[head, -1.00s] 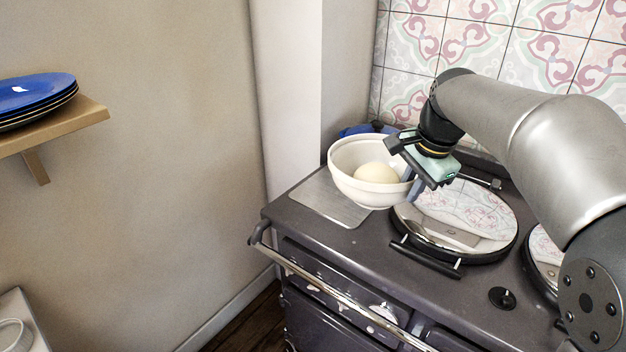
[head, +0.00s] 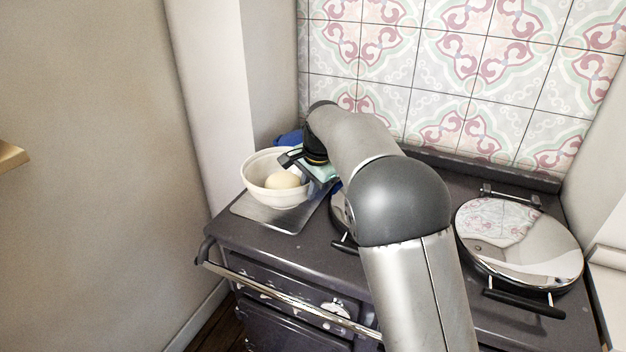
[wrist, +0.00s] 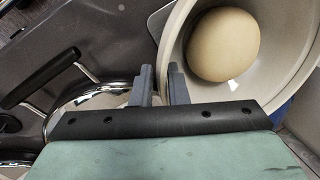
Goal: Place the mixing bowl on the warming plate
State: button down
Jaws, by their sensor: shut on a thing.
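The white mixing bowl (head: 262,194) holds a pale round ball, like dough (head: 284,180). It is upright over the flat metal warming plate (head: 291,218) at the left end of the stove. I cannot tell whether its base touches the plate. My gripper (head: 313,182) is at the bowl's right side, partly hidden behind my arm. In the wrist view, my gripper (wrist: 162,84) has its two fingers shut on the rim of the bowl (wrist: 172,48), one on each side of the wall.
A round, shiny hob lid (head: 520,245) is at the right, with a black handle in front. Another lid (head: 340,214) is mostly behind my arm. A blue object (head: 290,138) lies behind the bowl. The tiled wall (head: 470,75) and a pillar (head: 210,90) bound the stove.

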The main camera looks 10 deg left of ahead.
jog(key=shift+w+a+f+p, duration=0.15)
jog(key=shift+w+a+f, duration=0.15)
jog(key=shift+w+f, duration=0.25)
jog(key=shift+w+a+f+p, duration=0.15)
jog(key=shift+w+a+f, duration=0.1)
jog(key=shift+w+f, duration=0.25)
jog(key=shift+s+d+x, duration=0.1)
jog(key=shift+d+x, duration=0.05)
jog(key=shift+x, duration=0.6)
jog(key=shift+s+d+x, duration=0.1)
jog(key=shift+d+x, duration=0.05)
jog(key=shift+x, duration=0.6)
jog(key=shift+f, duration=0.2)
jog(key=c, duration=1.4)
grip_release()
jog(key=shift+f, duration=0.15)
jog(key=shift+c, duration=0.2)
